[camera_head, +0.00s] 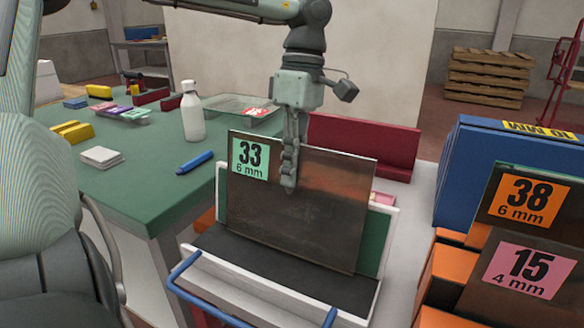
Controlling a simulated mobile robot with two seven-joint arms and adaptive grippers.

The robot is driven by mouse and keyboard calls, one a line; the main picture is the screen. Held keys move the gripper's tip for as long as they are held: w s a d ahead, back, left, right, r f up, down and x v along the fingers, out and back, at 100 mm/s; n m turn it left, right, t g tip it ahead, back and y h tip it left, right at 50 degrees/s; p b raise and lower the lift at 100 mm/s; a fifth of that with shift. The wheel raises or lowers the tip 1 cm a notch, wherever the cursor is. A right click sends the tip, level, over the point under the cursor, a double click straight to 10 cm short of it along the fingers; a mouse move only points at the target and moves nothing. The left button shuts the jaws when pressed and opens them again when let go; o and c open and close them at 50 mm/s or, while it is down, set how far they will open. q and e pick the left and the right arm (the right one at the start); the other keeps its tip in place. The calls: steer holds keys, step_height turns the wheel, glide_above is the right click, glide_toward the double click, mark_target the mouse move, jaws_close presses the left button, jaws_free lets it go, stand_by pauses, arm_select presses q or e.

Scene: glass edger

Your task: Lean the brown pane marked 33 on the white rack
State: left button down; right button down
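The brown pane marked 33 (325,215), with a green "33 6 mm" label at its upper left, stands tilted back at the white rack (390,238). Its lower edge is at the rack's black ledge (270,278); I cannot tell whether it touches the ledge or the back. My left gripper (290,185) reaches down from above over the pane's top edge. One finger side shows in front of the pane and the other is hidden behind it; it looks shut on the pane. My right gripper is not in view.
A blue handle (188,270) runs along the rack's front. At right, panes marked 38 (502,215) and 15 (485,262) stand by orange blocks and a blue case (480,150). At left, a green table (140,185) holds a white bottle (193,112) and a blue marker (195,161).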

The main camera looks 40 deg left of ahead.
arm_select(q)
steer(key=shift+f, duration=0.25)
steer(key=c, duration=1.6)
jaws_free()
steer(key=shift+c, duration=0.2)
steer(key=v, duration=1.2)
